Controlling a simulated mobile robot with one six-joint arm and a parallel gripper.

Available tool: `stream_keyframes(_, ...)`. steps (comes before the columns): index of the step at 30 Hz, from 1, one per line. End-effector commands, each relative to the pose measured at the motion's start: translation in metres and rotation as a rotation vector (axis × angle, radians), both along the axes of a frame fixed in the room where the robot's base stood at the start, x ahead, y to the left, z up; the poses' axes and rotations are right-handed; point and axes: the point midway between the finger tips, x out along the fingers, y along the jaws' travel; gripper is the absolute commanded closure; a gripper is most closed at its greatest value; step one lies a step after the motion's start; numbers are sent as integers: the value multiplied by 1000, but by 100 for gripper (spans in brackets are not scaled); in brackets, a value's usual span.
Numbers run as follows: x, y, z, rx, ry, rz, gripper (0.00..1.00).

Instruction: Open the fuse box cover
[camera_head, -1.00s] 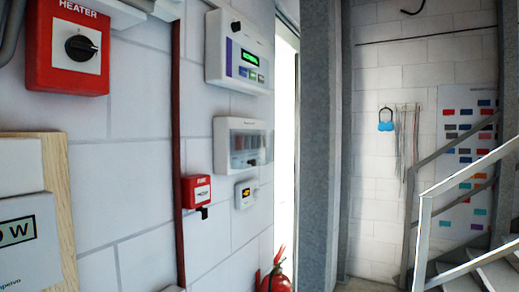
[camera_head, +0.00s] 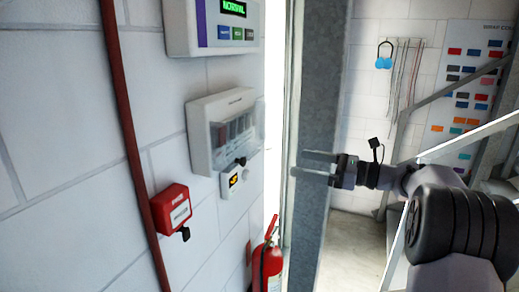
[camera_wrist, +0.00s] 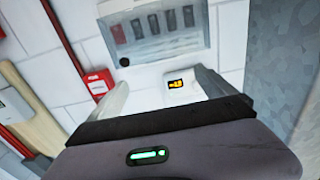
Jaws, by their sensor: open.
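The fuse box (camera_head: 203,137) is a pale grey box on the white block wall. Its clear cover (camera_head: 235,136) is shut over a row of dark fuses, with a small dark knob (camera_head: 241,161) at its lower edge. In the wrist view the fuse box cover (camera_wrist: 180,41) is at the top, and its knob (camera_wrist: 124,62) is at its lower left. My gripper (camera_head: 303,163) is open and empty, to the right of the fuse box and apart from it, with its fingers pointing left. In the wrist view my gripper's fingers (camera_wrist: 161,92) are spread below the cover.
A panel with a green display (camera_head: 222,25) hangs above the fuse box. A small white unit with a yellow display (camera_head: 235,180) is just below. A red call box (camera_head: 172,209), a red pipe (camera_head: 128,130) and a fire extinguisher (camera_head: 268,268) are nearby. A grey steel post (camera_head: 314,100) stands behind my gripper.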

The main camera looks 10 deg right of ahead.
Motion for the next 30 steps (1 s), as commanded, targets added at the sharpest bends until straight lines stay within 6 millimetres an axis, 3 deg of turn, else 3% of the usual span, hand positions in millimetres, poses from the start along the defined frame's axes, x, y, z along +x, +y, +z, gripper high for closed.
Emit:
stream_keyframes(6,39,57,0,-2,1,5,5)
stream_keyframes(12,64,90,0,-2,0,3,5)
stream_keyframes(18,74,103,0,-4,0,1,5)
stream_keyframes(26,74,104,0,-4,0,1,5)
stream_keyframes(30,74,104,0,-4,0,1,31)
